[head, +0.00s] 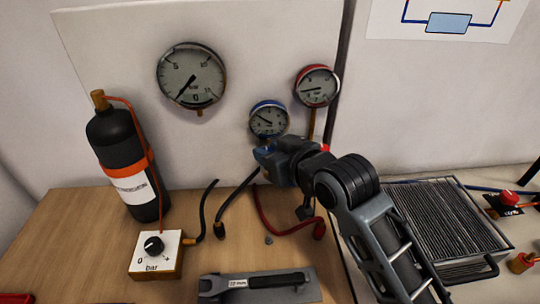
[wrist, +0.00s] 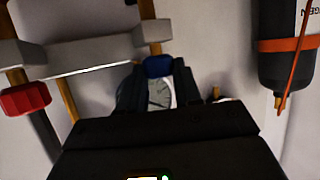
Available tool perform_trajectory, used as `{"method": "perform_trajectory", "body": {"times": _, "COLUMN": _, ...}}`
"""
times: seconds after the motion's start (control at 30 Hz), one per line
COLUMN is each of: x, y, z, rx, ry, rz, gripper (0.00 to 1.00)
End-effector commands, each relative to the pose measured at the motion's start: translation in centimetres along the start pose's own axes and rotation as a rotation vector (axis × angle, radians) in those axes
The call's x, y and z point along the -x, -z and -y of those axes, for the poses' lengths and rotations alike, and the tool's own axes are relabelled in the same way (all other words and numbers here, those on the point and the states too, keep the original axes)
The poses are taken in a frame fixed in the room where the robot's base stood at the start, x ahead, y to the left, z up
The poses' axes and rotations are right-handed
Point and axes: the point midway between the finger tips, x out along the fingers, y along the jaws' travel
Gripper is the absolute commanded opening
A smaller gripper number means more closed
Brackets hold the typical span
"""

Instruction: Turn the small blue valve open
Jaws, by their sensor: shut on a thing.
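The small blue valve (wrist: 157,67) shows in the wrist view as a blue knob at the end of a brass-coloured pipe. My gripper (wrist: 158,75) has a dark finger on each side of it and is shut on it. In the head view my gripper (head: 266,150) reaches in from the lower right, just below the blue-rimmed gauge (head: 269,119). Only a little blue shows at its tip there, and my gripper hides most of the valve. I cannot tell how far the valve is turned.
A red valve (wrist: 25,98) sits on a neighbouring pipe. A red-rimmed gauge (head: 317,87) and a large gauge (head: 191,75) are on the panel. A black bottle (head: 117,140), a regulator box (head: 155,262) and loose hoses stand or lie on the bench.

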Motion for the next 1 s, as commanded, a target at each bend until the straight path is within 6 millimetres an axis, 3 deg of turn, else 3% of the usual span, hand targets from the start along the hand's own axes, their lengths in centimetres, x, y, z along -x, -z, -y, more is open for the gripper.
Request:
{"method": "perform_trajectory", "body": {"times": 0.3, "x": 0.0, "y": -0.1, "z": 0.0, "rx": 0.002, "ry": 0.006, "rz": 0.002, "gripper": 0.03}}
{"method": "perform_trajectory", "body": {"times": 0.33, "x": 0.0, "y": -0.1, "z": 0.0, "rx": 0.002, "ry": 0.006, "rz": 0.002, "gripper": 0.36}}
{"method": "perform_trajectory", "body": {"times": 0.57, "x": 0.0, "y": 0.0, "z": 0.0, "rx": 0.002, "ry": 0.005, "rz": 0.001, "gripper": 0.58}}
{"method": "perform_trajectory", "body": {"times": 0.83, "x": 0.1, "y": 0.0, "z": 0.0, "rx": 0.001, "ry": 0.005, "rz": 0.0, "gripper": 0.59}}
{"method": "perform_trajectory", "body": {"times": 1.0, "x": 1.7, "y": -0.1, "z": 0.0, "rx": -0.002, "ry": 0.004, "rz": -0.002, "gripper": 0.59}}
